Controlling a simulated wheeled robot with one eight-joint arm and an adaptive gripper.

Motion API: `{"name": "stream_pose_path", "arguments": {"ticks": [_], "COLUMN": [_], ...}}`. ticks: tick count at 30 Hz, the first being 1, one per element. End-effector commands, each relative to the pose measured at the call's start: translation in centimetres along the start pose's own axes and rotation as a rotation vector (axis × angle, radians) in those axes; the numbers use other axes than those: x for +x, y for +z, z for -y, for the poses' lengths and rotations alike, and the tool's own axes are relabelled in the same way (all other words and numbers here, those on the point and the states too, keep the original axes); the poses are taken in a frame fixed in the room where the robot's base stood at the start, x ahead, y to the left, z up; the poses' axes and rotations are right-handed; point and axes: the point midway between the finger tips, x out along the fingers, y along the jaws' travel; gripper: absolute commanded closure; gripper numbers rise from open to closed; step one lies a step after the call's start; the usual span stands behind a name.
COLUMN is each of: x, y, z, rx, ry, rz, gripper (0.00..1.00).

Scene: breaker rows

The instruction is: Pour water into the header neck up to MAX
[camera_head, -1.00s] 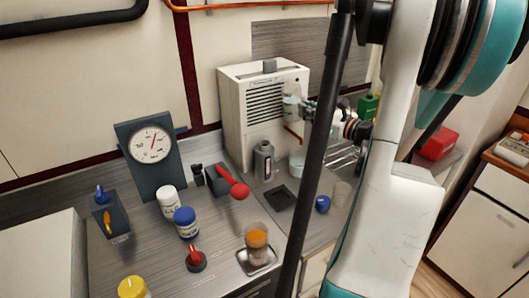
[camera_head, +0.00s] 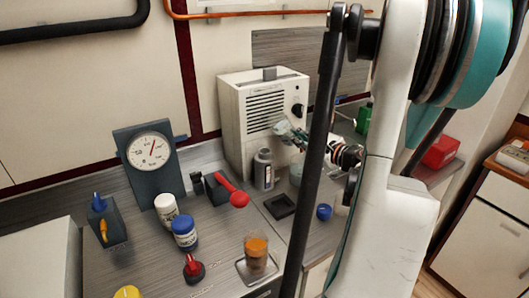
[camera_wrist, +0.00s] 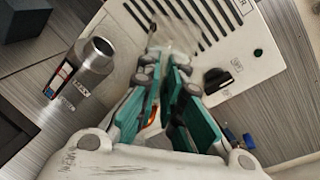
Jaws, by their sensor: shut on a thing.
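The header neck, a grey metal cylinder with an open top, stands in front of the white heater unit in the head view (camera_head: 263,170). The wrist view shows the neck (camera_wrist: 96,62) at left with a coloured gauge strip and a MAX plate beside it. My gripper (camera_head: 294,134) is shut on a clear vessel (camera_head: 281,127), tilted with its end toward the left, above and to the right of the neck. In the wrist view my gripper (camera_wrist: 172,75) holds this clear vessel (camera_wrist: 176,36). I cannot make out any water or the level inside the neck.
The white unit (camera_head: 265,110) with vents and a black knob (camera_wrist: 216,80) stands close behind my gripper. A red-handled lever (camera_head: 231,190), a blue-lidded jar (camera_head: 185,232) and a glass of brown liquid (camera_head: 256,252) stand left and in front. A blue cap (camera_head: 323,211) lies right.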

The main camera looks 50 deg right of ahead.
Motion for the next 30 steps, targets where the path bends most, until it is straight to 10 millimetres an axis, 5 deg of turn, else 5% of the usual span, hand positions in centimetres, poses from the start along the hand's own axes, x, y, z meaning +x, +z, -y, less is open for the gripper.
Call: {"name": "stream_pose_path", "arguments": {"ticks": [30], "x": [0.09], "y": [0.01], "z": [-0.47], "rx": [-0.108], "ry": [-0.017], "rz": [-0.019], "gripper": [1.00]}}
